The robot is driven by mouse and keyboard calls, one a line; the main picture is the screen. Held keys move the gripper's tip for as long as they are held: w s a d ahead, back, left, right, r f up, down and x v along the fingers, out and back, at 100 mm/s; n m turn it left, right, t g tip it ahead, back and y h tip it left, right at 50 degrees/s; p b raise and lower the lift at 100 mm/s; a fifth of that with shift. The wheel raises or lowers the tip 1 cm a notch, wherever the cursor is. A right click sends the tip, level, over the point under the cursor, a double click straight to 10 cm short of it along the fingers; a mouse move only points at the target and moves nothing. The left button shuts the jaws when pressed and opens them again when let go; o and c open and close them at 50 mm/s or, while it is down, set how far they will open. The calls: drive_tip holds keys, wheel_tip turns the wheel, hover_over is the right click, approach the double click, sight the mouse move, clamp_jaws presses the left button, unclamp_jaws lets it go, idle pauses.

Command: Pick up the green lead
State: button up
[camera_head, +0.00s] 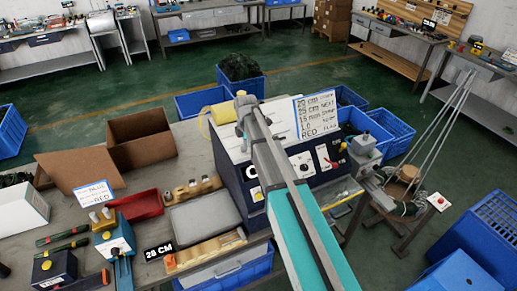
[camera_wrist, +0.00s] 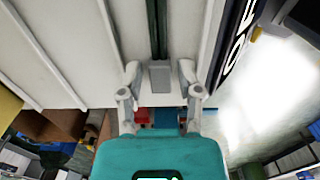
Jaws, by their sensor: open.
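My gripper (camera_wrist: 158,82) is open in the wrist view, with its two pale fingers apart above its teal body. A grey block (camera_wrist: 159,74) shows between the fingertips, with a dark green strip (camera_wrist: 157,28) running up from it. I cannot tell whether this strip is the green lead or whether the fingers touch the block. In the head view my arm reaches up to the moulding machine (camera_head: 232,170), and I cannot make out the fingers there. A dark green coil (camera_head: 415,210) hangs around a stool at the right. A dark green tangle (camera_head: 239,66) fills a blue bin.
The workbench (camera_head: 185,140) holds a cardboard box (camera_head: 142,138), a red tray (camera_head: 138,206), a grey slab (camera_head: 208,217) and small fixtures. A written board (camera_head: 316,115) stands on the machine. Blue bins (camera_head: 392,128) crowd behind it. Open floor lies beyond.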

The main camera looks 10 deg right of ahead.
idle(0.6)
clamp_jaws()
